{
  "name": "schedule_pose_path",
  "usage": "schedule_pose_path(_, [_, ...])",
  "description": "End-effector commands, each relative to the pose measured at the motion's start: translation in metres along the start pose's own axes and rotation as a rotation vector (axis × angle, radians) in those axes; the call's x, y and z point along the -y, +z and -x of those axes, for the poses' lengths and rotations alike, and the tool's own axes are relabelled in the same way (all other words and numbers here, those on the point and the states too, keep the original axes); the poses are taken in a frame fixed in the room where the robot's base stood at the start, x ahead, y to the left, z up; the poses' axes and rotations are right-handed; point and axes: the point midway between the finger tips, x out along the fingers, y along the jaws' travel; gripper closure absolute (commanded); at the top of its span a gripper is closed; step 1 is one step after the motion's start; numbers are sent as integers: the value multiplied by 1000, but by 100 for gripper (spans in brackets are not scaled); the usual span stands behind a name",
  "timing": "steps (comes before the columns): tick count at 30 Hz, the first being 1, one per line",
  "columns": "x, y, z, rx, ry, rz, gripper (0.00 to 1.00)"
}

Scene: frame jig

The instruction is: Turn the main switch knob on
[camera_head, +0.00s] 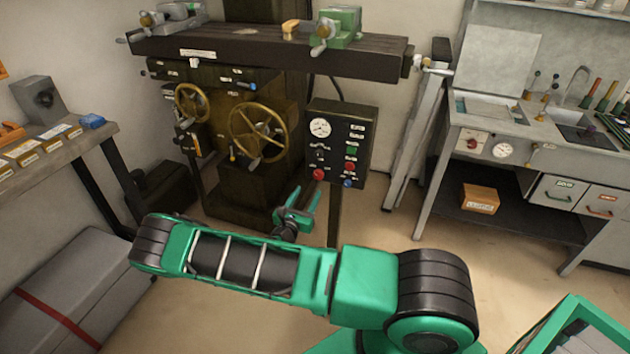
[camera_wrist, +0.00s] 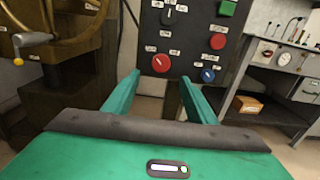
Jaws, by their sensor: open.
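A dark control panel (camera_head: 338,140) on a post stands in front of the machine, with small labels too blurred to read. It carries a black knob (camera_wrist: 170,15), a large red round control (camera_wrist: 161,63) low on the left, a smaller red one (camera_wrist: 218,41) and a blue knob (camera_wrist: 208,75) at the lower right. I cannot tell which is the main switch knob or its setting. My gripper (camera_wrist: 160,79) is open and empty, its green fingers pointing at the panel's lower edge. In the head view my gripper (camera_head: 303,202) is below and left of the panel, apart from it.
A brass handwheel (camera_head: 258,134) of the machine is left of the panel. The machine's long dark table (camera_head: 265,48) extends above it. A workbench (camera_head: 520,130) stands to the right and a shelf table (camera_head: 60,150) to the left.

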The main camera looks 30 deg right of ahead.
Motion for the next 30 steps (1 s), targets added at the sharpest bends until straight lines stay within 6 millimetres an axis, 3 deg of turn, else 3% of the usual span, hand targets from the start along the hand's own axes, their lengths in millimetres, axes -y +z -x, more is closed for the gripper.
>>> schedule_pose_path(16, [2,0,-86,0,-5,-4,49])
schedule_pose_path(22, [1,1,-100,0,-3,-4,49])
schedule_pose_path(30, [1,1,-102,0,-3,-3,49])
